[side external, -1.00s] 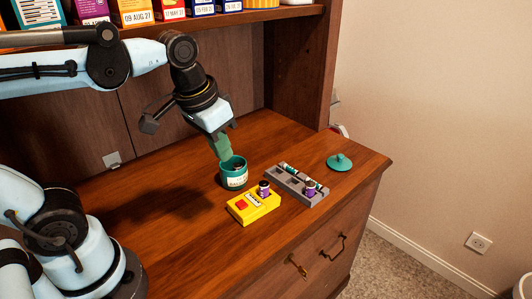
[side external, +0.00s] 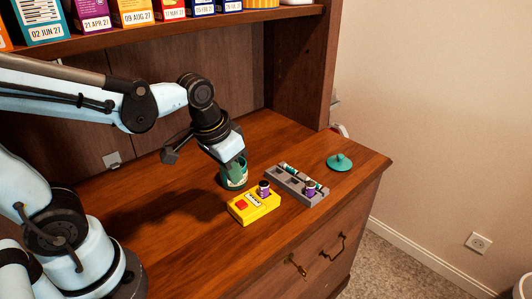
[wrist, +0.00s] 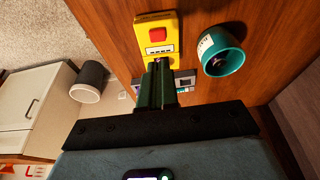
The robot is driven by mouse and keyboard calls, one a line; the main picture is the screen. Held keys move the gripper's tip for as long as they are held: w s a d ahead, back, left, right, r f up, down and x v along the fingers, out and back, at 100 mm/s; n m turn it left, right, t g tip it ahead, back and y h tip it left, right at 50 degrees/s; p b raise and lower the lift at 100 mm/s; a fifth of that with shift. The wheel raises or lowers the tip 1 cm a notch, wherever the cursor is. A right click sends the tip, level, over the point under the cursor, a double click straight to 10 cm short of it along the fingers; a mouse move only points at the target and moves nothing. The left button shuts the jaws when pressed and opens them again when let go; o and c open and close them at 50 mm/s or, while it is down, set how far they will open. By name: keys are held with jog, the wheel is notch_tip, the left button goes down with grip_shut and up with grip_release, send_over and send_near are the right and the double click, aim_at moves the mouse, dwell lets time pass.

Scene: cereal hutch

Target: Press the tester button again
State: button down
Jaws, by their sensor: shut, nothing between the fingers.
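The yellow tester (side external: 254,206) lies on the wooden counter, with its red button (side external: 242,205) toward its left end. A purple-and-black battery (side external: 264,188) stands at its far right part. In the wrist view the tester (wrist: 170,52) and its red button (wrist: 157,34) show beyond my fingertips. My gripper (side external: 241,172) is shut and empty, with its green fingers above the counter, in front of part of the teal cup in the side view. In the wrist view my fingers (wrist: 158,66) overlap the tester's near end and hide the battery there. Whether they touch anything I cannot tell.
The teal cup (side external: 234,183) stands just behind the tester; its open mouth shows in the wrist view (wrist: 224,54). A grey battery tray (side external: 318,199) holding several batteries lies right of the tester. A teal lid (side external: 339,162) lies farther right. The front counter is clear.

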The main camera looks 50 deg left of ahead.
aim_at(241, 203)
jog(key=x, duration=0.5)
jog(key=shift+s+f, duration=0.3)
jog(key=shift+f, duration=0.8)
jog(key=shift+f, duration=0.1)
jog(key=shift+f, duration=0.75)
jog(key=shift+r, duration=0.2)
jog(key=v, duration=0.8)
jog(key=shift+w+r, duration=0.1)
dwell(0.4)
jog(key=shift+w+a+r+t, duration=0.1)
jog(key=shift+a+r+t, duration=0.15)
jog(key=shift+r+t, duration=0.65)
jog(key=shift+a+r+t, duration=0.2)
jog(key=shift+r+t, duration=0.5)
jog(key=shift+t, duration=0.3)
